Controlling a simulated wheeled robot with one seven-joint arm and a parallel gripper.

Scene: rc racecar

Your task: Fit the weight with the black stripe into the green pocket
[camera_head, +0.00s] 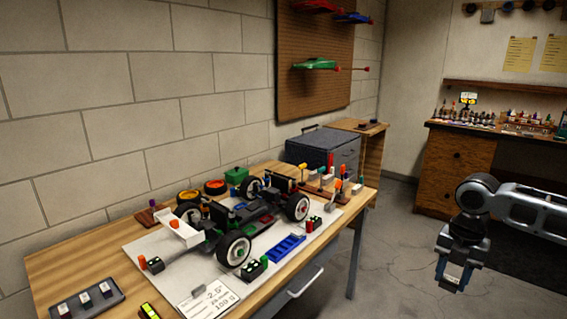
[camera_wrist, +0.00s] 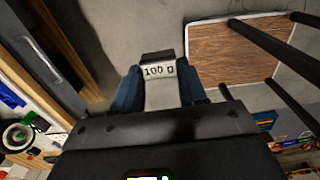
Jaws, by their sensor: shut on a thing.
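My gripper (camera_head: 455,277) hangs over the floor to the right of the workbench, well away from the car. In the wrist view its blue fingers (camera_wrist: 158,92) are shut on a pale weight (camera_wrist: 160,92) marked "100 g" with a black band at its far end. The RC car (camera_head: 238,217) stands on a white mat on the bench, its body off and wheels showing. The car is partly in view at the left of the wrist view (camera_wrist: 18,136).
A dark tray (camera_head: 74,311) with small weights lies at the bench's near left. A paper card (camera_head: 208,303), a blue tray (camera_head: 286,247) and small black blocks lie around the car. A grey toolbox (camera_head: 322,148) stands at the back. Open floor lies between gripper and bench.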

